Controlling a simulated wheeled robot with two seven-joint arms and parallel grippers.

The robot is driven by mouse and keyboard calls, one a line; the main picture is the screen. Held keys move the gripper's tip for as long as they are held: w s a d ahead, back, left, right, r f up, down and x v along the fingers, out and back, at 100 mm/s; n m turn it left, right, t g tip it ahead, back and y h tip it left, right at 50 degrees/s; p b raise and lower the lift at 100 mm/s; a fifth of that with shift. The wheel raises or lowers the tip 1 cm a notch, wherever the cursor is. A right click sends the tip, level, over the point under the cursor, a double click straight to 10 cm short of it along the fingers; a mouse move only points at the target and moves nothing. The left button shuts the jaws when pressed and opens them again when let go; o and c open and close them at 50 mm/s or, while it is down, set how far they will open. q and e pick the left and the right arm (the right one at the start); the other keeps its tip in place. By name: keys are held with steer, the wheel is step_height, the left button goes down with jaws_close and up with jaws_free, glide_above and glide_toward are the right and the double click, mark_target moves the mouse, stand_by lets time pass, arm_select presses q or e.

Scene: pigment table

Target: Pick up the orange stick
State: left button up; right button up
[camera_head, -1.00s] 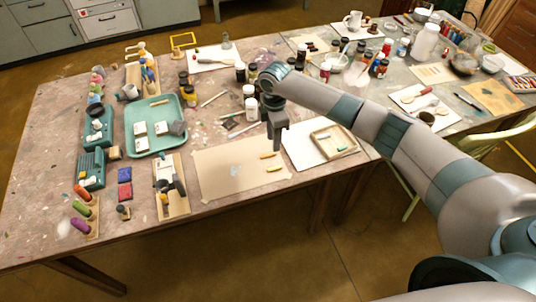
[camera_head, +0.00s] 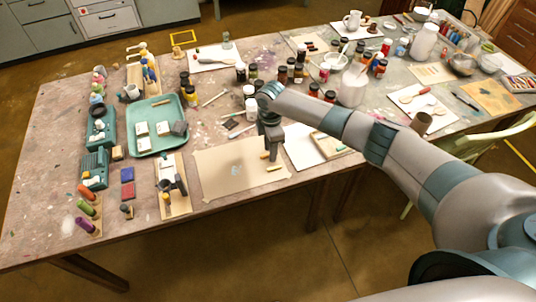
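Two short sticks lie on the brown paper sheet (camera_head: 225,172) near the table's front edge. The upper one, the orange stick (camera_head: 264,155), shows only its left part; my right gripper covers the rest. The other, a more yellow stick (camera_head: 274,168), lies just below it. My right gripper (camera_head: 272,158) points down at the orange stick, its fingertips at or very close to it. At this size I cannot tell whether the fingers are open or shut, or whether they touch the stick. My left gripper is out of view.
A shallow wooden tray (camera_head: 322,153) on white paper lies right of the gripper, partly behind my arm. Paint jars (camera_head: 250,107) stand behind the gripper. A teal tray (camera_head: 149,145) and a wooden board with tools (camera_head: 174,203) are to the left.

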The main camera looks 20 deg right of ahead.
steer(key=shift+c, duration=0.3)
steer(key=c, duration=0.7)
steer(key=shift+r, duration=0.15)
steer(key=shift+r+b, duration=0.35)
steer(key=shift+r, duration=0.2)
step_height(320, 180, up, 2)
steer(key=shift+r+b, duration=0.25)
steer(key=shift+b, duration=0.3)
steer(key=s+d+r+b, duration=0.2)
steer(key=s+d+r, duration=0.4)
steer(key=d, duration=0.4)
steer(key=shift+r+b, duration=0.4)
steer(key=shift+r, duration=0.15)
